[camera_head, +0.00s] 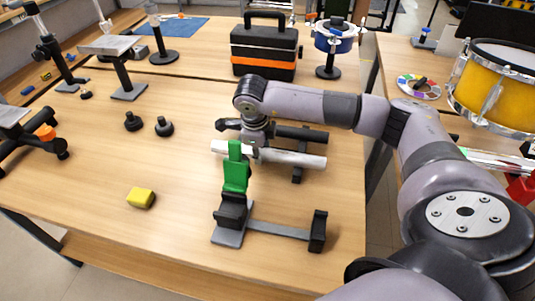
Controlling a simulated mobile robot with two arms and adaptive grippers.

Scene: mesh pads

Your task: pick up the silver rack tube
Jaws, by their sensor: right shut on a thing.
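The silver rack tube (300,159) lies roughly level across the middle of the table, its right end pointing right and a short light end showing on the left. My right gripper (252,148) comes down over its left part and is shut on it. The fingertips are partly hidden behind the green piece and the gripper's own body. A dark tube (302,134) runs just behind the silver one. A black support (297,174) shows below the tubes; I cannot tell whether the silver tube touches it. My left gripper is not in view.
A green piece (236,173) stands in a black clamp on a grey base (232,236) in front of the gripper. A yellow block (141,198) and two black knobs (164,127) lie to the left. An orange-banded toolbox (264,50) stands behind.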

